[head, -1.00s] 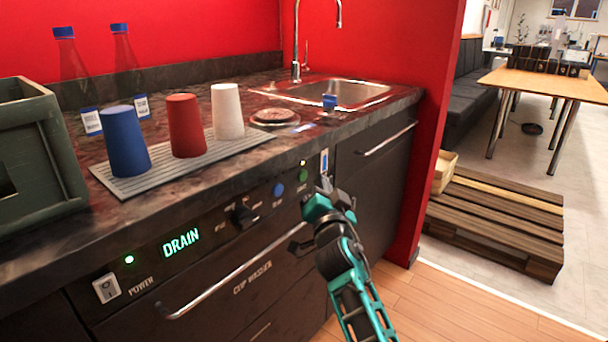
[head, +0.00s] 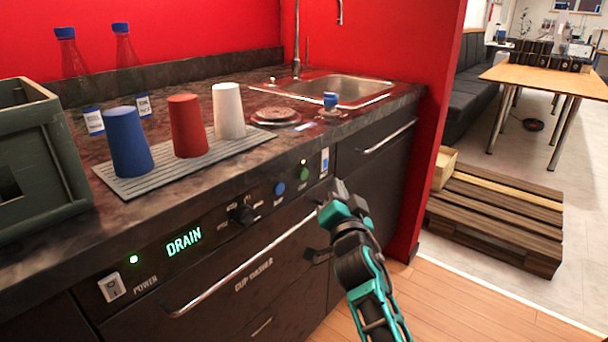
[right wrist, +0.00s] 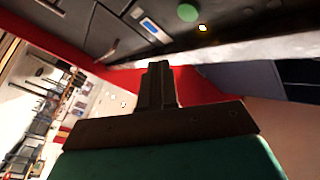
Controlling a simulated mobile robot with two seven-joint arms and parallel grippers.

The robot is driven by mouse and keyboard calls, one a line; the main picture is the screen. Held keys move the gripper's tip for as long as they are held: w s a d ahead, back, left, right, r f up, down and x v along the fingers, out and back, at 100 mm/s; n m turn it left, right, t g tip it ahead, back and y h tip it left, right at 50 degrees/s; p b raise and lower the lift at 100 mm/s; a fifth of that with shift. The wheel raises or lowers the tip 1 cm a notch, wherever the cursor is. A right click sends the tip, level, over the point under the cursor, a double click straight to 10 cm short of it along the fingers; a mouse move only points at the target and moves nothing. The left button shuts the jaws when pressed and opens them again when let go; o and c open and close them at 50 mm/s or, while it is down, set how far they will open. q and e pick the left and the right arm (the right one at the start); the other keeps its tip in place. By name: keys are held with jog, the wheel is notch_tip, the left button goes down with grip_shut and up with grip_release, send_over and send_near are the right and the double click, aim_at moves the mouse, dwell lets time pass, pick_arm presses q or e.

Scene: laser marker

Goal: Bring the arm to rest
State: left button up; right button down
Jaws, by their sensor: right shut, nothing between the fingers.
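My right gripper (head: 335,190) is in front of the cup washer's dark front panel, near its right end, with the teal and black arm coming up from the lower right of the head view. Its fingers are together and hold nothing; in the right wrist view the closed fingers (right wrist: 158,85) point away from the camera with the panel beyond them. The gripper appears apart from the panel. My left gripper is in neither view.
Three upturned cups (head: 188,125) stand on a ribbed mat (head: 125,187). A grey-green crate (head: 40,160) is left. Pallets (head: 495,220) lie right; wooden floor is clear.

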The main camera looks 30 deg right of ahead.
jog(key=s+a+f+n+g+y, duration=0.8)
jog(key=s+a+f+n+y, duration=0.5)
jog(key=s+a+f, duration=0.9)
pick_arm(q)
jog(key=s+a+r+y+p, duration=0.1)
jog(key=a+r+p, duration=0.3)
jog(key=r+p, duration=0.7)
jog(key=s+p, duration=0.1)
jog(key=p, duration=0.6)
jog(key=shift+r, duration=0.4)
pick_arm(e)
jog(key=s+d+r+n+h, duration=0.1)
jog(key=d+r+h, duration=0.2)
jog(key=r, duration=1)
jog(key=shift+d+n+t, duration=0.3)
jog(key=shift+d+t, duration=0.1)
jog(key=shift+d, duration=0.55)
jog(key=shift+s, duration=0.1)
